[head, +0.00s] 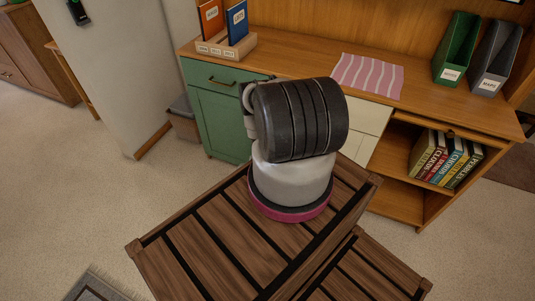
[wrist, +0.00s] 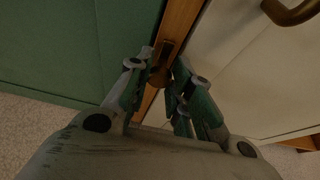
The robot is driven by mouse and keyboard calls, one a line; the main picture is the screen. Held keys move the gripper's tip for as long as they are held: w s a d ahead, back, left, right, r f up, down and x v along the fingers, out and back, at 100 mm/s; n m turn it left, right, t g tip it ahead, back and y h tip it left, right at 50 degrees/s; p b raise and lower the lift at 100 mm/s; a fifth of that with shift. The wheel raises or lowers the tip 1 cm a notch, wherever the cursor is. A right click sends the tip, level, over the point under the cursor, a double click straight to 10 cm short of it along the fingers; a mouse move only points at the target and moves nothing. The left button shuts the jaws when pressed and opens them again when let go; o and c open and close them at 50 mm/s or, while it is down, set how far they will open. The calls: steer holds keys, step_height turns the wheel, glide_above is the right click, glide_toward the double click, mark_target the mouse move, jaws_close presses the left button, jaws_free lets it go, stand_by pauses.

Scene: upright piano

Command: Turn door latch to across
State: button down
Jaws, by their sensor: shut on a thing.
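The door latch (wrist: 161,64) is a small brown piece on the narrow wooden strip between the green door and the cream panel in the wrist view. It seems to lie roughly along the strip, but its exact angle is hard to tell. My gripper (wrist: 164,75) is shut on the latch, one finger on each side. The green door (wrist: 70,60) fills the left of the wrist view and also shows in the head view (head: 219,124). In the head view my arm hides the gripper and the latch.
A brass handle (wrist: 292,12) sits on the cream front at the upper right of the wrist view. In the head view, the wooden desk (head: 290,62) carries a pink striped cloth (head: 368,75) and file holders (head: 457,48). A grey bin (head: 184,118) stands left of the green door.

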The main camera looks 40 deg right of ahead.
steer(key=shift+w+n+g+h, duration=0.15)
steer(key=shift+n+g+h, duration=0.45)
steer(key=shift+n, duration=0.6)
steer(key=shift+w+n+g+h, duration=0.15)
steer(key=shift+n+g+h, duration=0.15)
steer(key=shift+n+g, duration=0.7)
steer(key=shift+n, duration=0.3)
steer(key=c, duration=1.3)
jaws_free()
steer(key=shift+a, duration=0.1)
steer(key=shift+o, duration=0.2)
steer(key=v, duration=1.2)
steer(key=shift+s, duration=0.2)
